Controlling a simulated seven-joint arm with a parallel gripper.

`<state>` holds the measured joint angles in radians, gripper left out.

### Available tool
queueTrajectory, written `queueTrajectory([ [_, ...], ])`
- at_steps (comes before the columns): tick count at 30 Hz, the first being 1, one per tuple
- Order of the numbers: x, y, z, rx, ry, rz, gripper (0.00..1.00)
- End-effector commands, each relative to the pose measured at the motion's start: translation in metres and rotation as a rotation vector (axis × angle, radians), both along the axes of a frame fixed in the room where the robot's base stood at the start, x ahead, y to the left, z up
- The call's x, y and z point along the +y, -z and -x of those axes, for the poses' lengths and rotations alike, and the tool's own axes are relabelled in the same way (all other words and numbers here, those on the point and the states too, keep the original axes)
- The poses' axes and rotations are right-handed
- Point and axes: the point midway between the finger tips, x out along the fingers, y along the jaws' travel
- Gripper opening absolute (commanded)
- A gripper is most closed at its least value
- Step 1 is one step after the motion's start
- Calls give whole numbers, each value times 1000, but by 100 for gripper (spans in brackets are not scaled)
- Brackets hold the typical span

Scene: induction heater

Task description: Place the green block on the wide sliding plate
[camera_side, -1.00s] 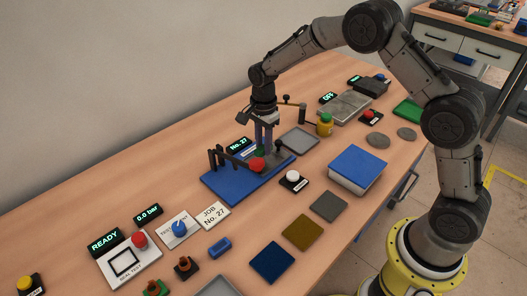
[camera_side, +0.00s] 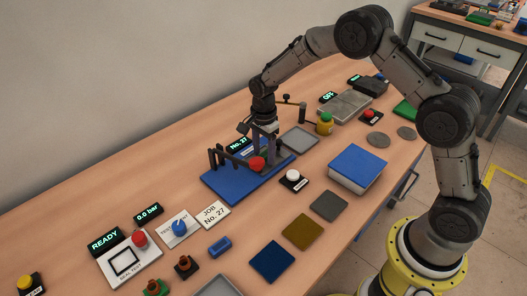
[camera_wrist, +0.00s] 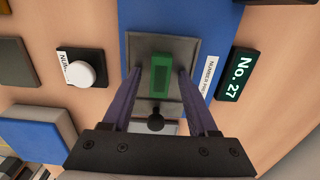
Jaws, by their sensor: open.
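The green block (camera_wrist: 161,74) stands on a grey plate (camera_wrist: 185,47) set on the blue base (camera_wrist: 138,18) in the wrist view. The grey plate looks like the wide sliding plate, though I cannot be sure. My gripper (camera_wrist: 160,73) is open, with one finger on each side of the green block and a visible gap at both sides. In the side view my gripper (camera_side: 266,148) is low over the blue base (camera_side: 228,184). The block is not clearly visible there.
A red knob (camera_side: 257,163) and dark upright posts (camera_side: 214,158) stand on the base close to my gripper. A No. 27 display (camera_wrist: 235,74) and a white button (camera_wrist: 81,74) flank the base. A blue-topped box (camera_side: 357,167) stands to the right.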

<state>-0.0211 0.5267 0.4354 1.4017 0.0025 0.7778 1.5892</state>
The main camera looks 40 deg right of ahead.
Motion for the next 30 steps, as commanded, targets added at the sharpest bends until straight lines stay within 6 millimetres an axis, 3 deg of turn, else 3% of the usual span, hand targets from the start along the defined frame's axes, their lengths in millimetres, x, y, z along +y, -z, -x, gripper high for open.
queueTrajectory([
  [8,0,-20,-1,-5,0,0,59],
  [21,0,-104,0,-3,0,0,59],
  [30,0,-123,0,0,0,0,59],
])
